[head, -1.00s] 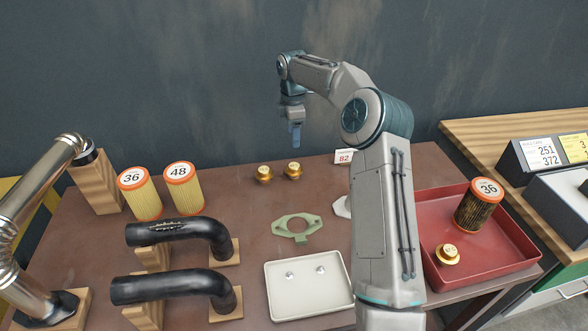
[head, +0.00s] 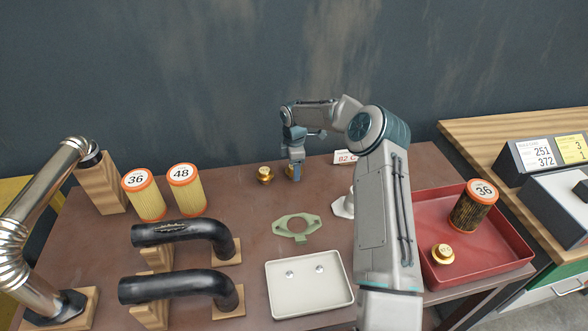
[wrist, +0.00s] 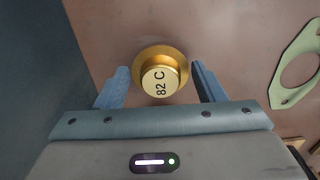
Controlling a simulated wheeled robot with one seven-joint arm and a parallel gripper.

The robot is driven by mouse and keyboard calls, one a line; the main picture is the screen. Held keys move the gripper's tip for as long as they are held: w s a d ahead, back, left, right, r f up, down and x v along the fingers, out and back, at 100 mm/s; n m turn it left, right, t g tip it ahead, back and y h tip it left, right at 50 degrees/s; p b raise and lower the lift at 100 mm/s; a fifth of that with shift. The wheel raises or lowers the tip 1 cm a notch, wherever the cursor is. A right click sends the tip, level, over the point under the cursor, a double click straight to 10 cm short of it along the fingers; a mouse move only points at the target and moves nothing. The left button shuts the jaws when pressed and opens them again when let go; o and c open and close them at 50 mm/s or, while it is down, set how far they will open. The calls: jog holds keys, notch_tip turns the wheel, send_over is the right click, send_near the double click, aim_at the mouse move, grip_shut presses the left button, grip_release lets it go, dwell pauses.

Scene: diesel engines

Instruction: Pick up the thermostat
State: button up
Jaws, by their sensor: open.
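In the wrist view my gripper's fingers (wrist: 163,80) are on the left and right of the thermostat, with a gap on each side. A second brass thermostat (head: 265,174) stands just to its left in the head view.
A green gasket (head: 276,226) lies in front, with a pale tray (head: 272,290) holding two small metal pieces nearer. A red tray (head: 500,266) at the right holds a dark filter (head: 472,208) and another brass thermostat (head: 442,253). An "82 C" card (head: 346,158) stands nearby.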

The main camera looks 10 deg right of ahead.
jog(key=shift+f, duration=0.35)
jog(key=c, duration=0.7)
